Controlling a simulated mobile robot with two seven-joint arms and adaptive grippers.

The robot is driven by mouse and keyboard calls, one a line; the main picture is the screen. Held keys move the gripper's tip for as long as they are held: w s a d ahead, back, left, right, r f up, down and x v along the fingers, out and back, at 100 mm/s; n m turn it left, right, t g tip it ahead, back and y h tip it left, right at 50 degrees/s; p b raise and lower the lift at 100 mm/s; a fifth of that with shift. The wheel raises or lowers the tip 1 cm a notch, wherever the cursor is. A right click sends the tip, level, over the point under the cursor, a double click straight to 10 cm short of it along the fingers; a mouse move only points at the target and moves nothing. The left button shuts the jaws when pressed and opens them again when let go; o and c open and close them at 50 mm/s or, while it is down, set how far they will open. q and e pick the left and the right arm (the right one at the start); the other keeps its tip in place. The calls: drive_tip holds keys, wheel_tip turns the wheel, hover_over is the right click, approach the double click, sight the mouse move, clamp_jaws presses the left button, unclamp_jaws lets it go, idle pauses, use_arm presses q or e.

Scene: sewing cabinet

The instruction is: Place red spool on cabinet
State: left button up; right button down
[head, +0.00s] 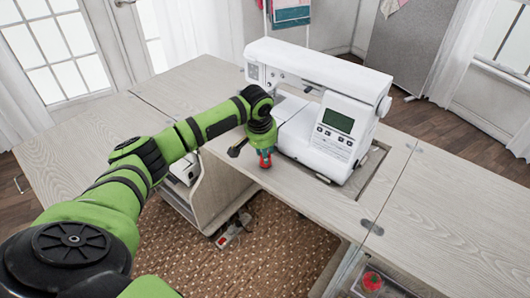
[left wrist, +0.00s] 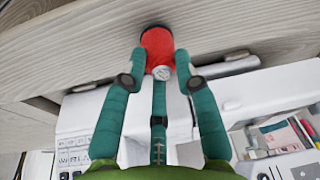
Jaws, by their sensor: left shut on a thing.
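The red spool (left wrist: 157,45) is between the fingertips of my left gripper (left wrist: 160,66) in the left wrist view, with its pale end facing the camera. In the head view a small part of the spool (head: 266,163) shows below my left gripper (head: 264,152), at the near edge of the cabinet top (head: 235,152), in front of the sewing machine. My left gripper is shut on the spool. I cannot tell whether the spool touches the cabinet top. My right gripper is in neither view.
The white sewing machine (head: 325,125) stands close to the right of my left gripper. The cabinet's right leaf (head: 450,190) is bare. An open drawer (head: 395,287) at the bottom right holds a round red item (head: 372,281). A brown rug (head: 270,240) lies below.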

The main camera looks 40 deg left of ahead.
use_arm(q)
drive_tip(key=shift+f, duration=0.5)
drive_tip(key=o, duration=0.9)
drive_tip(key=v, duration=1.2)
drive_tip(key=shift+w, duration=0.1)
